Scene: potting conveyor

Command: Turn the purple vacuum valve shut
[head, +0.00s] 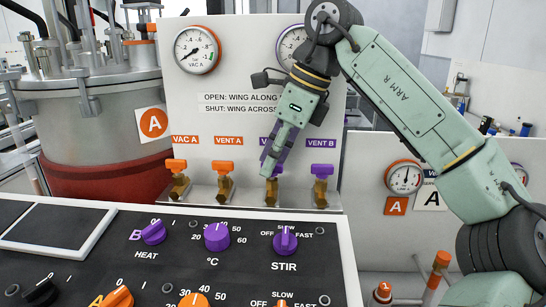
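The purple vacuum valve is the third from the left on the panel. Its brass body (271,190) shows below my gripper (270,166), which reaches down from the upper right to its wing. The fingers hide most of the purple wing, so its angle cannot be made out. The fingers are at the wing, but whether they are closed on it cannot be told. The purple label above this valve is mostly covered by the gripper. The sign (238,103) reads open for wing along, shut for wing across.
The purple VENT B valve (322,172) stands close on the right. The orange VENT A valve (223,168) and VAC A valve (176,166) stand on the left. All three wings look across. A knob panel (200,262) lies in front; a steel vessel (100,115) stands left.

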